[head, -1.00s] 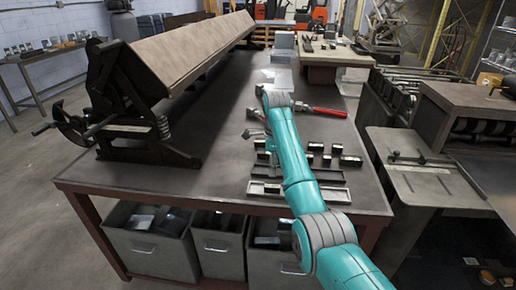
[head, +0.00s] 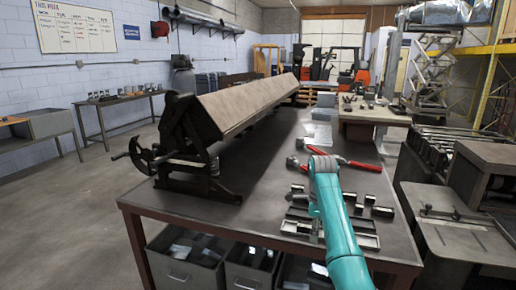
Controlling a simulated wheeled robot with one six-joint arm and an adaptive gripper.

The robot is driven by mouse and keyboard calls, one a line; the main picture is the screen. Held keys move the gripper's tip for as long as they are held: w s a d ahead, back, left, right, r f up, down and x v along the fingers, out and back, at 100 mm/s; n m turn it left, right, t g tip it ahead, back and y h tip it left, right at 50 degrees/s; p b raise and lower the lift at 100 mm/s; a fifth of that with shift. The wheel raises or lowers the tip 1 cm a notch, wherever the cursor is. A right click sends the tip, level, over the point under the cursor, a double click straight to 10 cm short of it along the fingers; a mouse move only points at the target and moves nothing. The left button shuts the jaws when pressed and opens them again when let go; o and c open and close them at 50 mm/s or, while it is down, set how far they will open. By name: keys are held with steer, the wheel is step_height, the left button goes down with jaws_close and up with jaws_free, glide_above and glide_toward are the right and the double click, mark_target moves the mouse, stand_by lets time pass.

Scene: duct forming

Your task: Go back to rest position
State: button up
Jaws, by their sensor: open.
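My teal arm reaches up from the bottom of the head view over the front right of the workbench (head: 245,208). Its far visible end is a grey joint above the bench, beside red-handled tools. My gripper is not visible past that joint, so its fingers and anything in them cannot be seen.
A long sheet-metal brake (head: 240,100) fills the bench's left side. Red-handled tools (head: 357,165) and a tray (head: 362,241) with small dark blocks lie near my arm. Bins (head: 185,262) stand below. A machine (head: 465,225) stands right. Floor at left is clear.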

steer(key=s+f+n+t, duration=0.2)
steer(key=s+f+n, duration=0.15)
steer(key=f, duration=0.95)
steer(key=s+f+n+t, duration=0.15)
steer(key=s+f, duration=0.35)
steer(key=f, duration=0.9)
steer(key=s+f+n+t, duration=0.25)
steer(key=s+f, duration=0.35)
steer(key=s, duration=0.4)
steer(key=s+f+n+t, duration=0.1)
steer(key=s+f+n, duration=0.2)
steer(key=s+f, duration=0.45)
steer(key=s+r+n+t, duration=0.2)
steer(key=s+r+n, duration=0.15)
steer(key=s, duration=0.95)
steer(key=s+r+n+t, duration=0.2)
steer(key=s+r, duration=0.2)
steer(key=s, duration=0.9)
steer(key=s+r+n+t, duration=0.2)
steer(key=s+r, duration=0.5)
steer(key=r, duration=0.4)
steer(key=s+r+n+t, duration=0.1)
steer(key=s+r+n, duration=0.2)
steer(key=s+r, duration=0.5)
step_height(320, 180, up, 4)
steer(key=shift+s+n+t, duration=0.3)
steer(key=shift+t, duration=0.1)
